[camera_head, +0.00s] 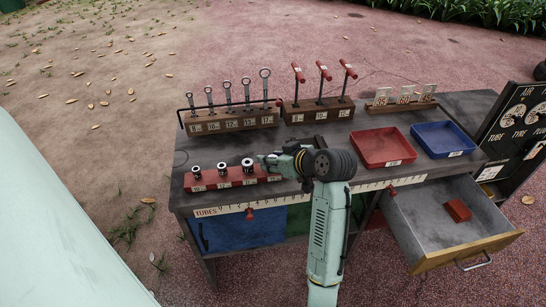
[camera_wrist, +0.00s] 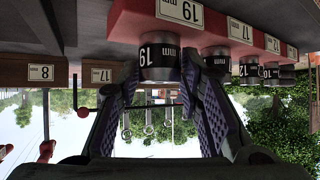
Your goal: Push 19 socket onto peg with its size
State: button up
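The red socket rack (camera_head: 235,182) lies at the table's front left; it also shows upside down at the top of the wrist view (camera_wrist: 130,22). The 19 socket (camera_wrist: 160,58) is a dark and silver cylinder marked 19 mm. It sits against the rack beside the label 19, upright as far as I can see; the peg itself is hidden. My gripper (camera_wrist: 160,85) has a finger on each side of it, with the pads against its sides. In the head view my gripper (camera_head: 270,164) covers the rack's right end and hides this socket.
Smaller sockets, such as the 17 socket (camera_wrist: 216,60), stand close beside my finger. Behind are a wrench rack (camera_head: 232,122) and a T-handle rack (camera_head: 318,110). A red tray (camera_head: 383,148) and a blue tray (camera_head: 443,139) lie right. An open drawer (camera_head: 425,222) juts out front right.

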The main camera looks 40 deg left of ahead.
jog(key=o, duration=0.3)
jog(key=shift+o, duration=0.2)
jog(key=v, duration=1.2)
jog(key=shift+r, duration=0.1)
